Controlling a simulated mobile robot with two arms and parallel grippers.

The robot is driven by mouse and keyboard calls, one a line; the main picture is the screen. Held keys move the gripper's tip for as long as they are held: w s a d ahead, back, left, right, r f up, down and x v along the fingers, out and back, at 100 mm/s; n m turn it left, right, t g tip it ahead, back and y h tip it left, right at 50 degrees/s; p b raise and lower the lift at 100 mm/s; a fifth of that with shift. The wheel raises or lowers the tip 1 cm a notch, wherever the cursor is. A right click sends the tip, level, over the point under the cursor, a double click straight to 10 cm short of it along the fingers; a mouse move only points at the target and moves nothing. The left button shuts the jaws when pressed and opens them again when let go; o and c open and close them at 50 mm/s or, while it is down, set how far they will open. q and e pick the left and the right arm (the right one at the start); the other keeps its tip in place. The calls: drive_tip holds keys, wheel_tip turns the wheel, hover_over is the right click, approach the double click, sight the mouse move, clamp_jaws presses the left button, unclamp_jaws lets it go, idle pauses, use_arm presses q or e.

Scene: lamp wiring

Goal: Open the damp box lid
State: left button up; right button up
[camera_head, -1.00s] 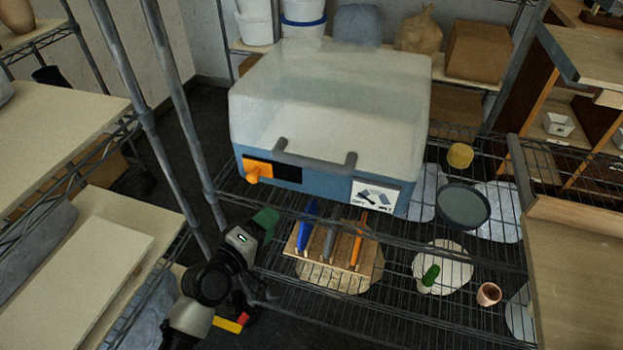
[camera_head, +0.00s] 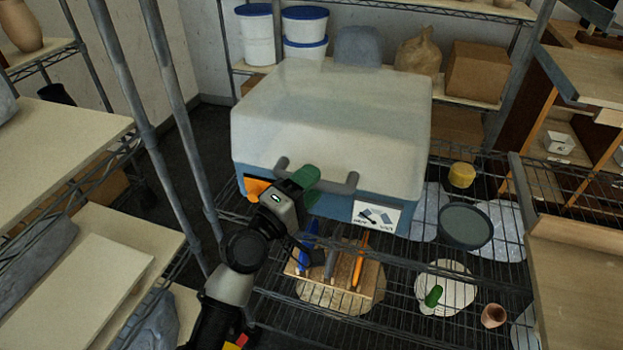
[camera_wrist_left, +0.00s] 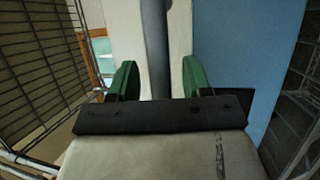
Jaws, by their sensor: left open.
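The damp box has a cloudy whitish lid (camera_head: 335,115) and a blue base (camera_head: 330,205). The lid looks closed. A grey bar handle (camera_head: 350,183) runs along the lid's lower front edge. My left gripper (camera_head: 306,179) is at the handle, with its green fingers in front of it. In the left wrist view the handle (camera_wrist_left: 154,45) stands between the two open green fingers (camera_wrist_left: 157,80), with gaps on both sides. The orange latch (camera_head: 256,188) on the box front is partly hidden by my left gripper. My right gripper is not in view.
A tool rack (camera_head: 335,276) with blue and orange tools stands below the box front. A dark round dish (camera_head: 465,226) and a yellow sponge-like piece (camera_head: 461,174) lie to the right on the wire shelf. Metal posts (camera_head: 176,100) rise to the left.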

use_arm(q)
drive_tip(key=shift+w+d+r, duration=0.1)
drive_tip(key=shift+w+d, duration=0.15)
drive_tip(key=shift+w, duration=0.05)
drive_tip(key=shift+c, duration=0.5)
